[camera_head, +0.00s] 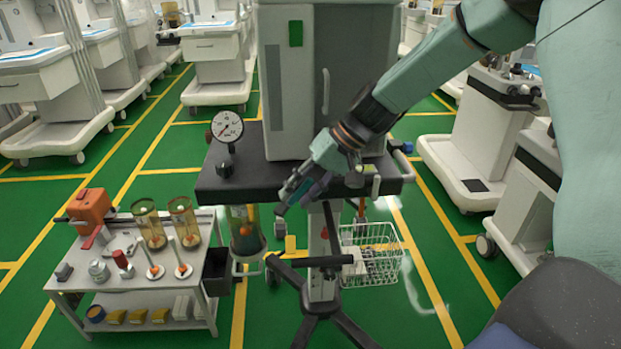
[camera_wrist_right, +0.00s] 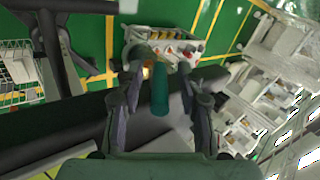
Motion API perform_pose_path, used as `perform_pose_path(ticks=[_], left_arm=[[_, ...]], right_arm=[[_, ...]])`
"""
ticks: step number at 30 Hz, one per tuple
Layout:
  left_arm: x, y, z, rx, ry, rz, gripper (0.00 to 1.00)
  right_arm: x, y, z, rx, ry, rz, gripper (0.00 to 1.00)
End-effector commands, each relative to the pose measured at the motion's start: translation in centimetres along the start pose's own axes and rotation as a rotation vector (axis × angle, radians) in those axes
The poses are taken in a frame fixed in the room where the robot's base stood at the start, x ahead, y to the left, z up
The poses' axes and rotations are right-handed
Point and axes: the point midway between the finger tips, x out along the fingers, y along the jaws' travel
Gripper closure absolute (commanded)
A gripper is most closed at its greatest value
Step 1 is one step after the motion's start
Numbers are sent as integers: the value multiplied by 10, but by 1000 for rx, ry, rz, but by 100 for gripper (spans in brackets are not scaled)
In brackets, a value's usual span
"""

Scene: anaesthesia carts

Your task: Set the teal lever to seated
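The teal lever (camera_wrist_right: 160,92) shows in the right wrist view as a short rounded bar, standing between the two fingers of my right gripper (camera_wrist_right: 159,68). Gaps show on both sides of it, so the fingers look open around it and not closed on it. In the head view my right gripper (camera_head: 294,194) is at the front edge of the dark cart shelf, below the grey cabinet. The lever cannot be made out there. Its setting cannot be read. My left gripper is in neither view.
The dark shelf (camera_head: 230,186) carries a pressure gauge (camera_head: 227,127) and the grey cabinet (camera_head: 285,85). A white wire basket (camera_head: 372,254) hangs below right. A low trolley (camera_head: 130,282) with flasks and small parts stands at left. Several carts stand around the green floor.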

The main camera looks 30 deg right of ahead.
Motion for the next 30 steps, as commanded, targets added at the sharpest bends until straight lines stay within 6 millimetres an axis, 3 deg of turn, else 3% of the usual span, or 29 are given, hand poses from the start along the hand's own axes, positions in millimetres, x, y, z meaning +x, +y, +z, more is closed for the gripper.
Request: perform_pose_path(ticks=[18, 24, 30], left_arm=[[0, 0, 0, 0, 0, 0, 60], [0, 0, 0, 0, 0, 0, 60], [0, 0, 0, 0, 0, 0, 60]], right_arm=[[-101, -1, 0, -1, 7, -5, 63], [-116, 0, 1, 1, 4, -3, 63], [-118, 0, 1, 0, 3, -1, 63]])
